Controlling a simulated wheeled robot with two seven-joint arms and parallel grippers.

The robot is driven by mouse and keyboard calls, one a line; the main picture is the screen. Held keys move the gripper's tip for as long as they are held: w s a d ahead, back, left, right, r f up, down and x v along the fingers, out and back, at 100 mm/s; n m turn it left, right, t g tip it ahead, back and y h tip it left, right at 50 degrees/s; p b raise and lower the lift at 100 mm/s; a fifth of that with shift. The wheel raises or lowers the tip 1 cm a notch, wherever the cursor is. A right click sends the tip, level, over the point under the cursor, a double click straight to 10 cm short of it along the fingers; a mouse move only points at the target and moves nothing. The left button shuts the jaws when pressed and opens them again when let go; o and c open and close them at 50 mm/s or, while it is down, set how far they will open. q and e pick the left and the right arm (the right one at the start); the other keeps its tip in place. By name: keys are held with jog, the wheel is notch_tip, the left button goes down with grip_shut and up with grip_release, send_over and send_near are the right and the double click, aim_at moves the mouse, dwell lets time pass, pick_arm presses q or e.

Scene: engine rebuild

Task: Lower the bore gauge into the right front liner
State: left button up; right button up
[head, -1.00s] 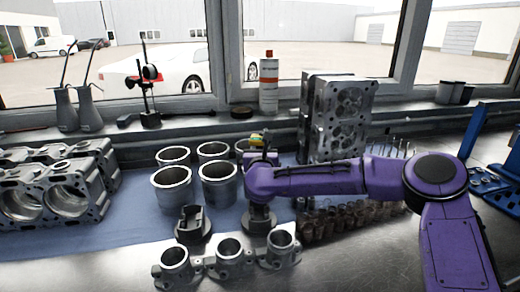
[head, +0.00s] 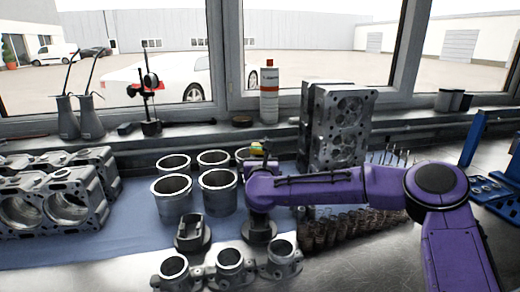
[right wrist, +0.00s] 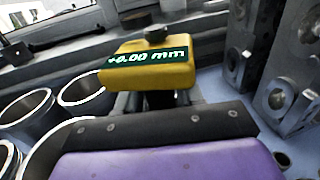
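The bore gauge (right wrist: 150,68) has a yellow head, a dark knob on top and a display reading +0.00 mm. In the head view its yellow head (head: 257,149) shows just above my purple right wrist. My right gripper (right wrist: 157,102) is around the dark stem under the head and appears shut on it. The stem's lower end is hidden. Several open grey liners (head: 218,190) stand in rows left of the gripper. One back liner (head: 242,154) is partly covered by my wrist, which hides the place in front of it. My left gripper is out of view.
Two black stands (head: 192,234) are in front of the liners, one just below my right wrist. Three ringed metal housings (head: 229,260) lie nearest. An engine block (head: 60,200) is at left, an upright cylinder head (head: 340,128) behind my right arm.

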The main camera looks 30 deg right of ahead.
jog(key=o, duration=0.3)
jog(key=shift+f, duration=0.1)
jog(key=shift+s+a, duration=0.1)
jog(key=shift+s, duration=0.15)
jog(key=shift+b+v, duration=1.6)
jog(key=shift+v, duration=3.45)
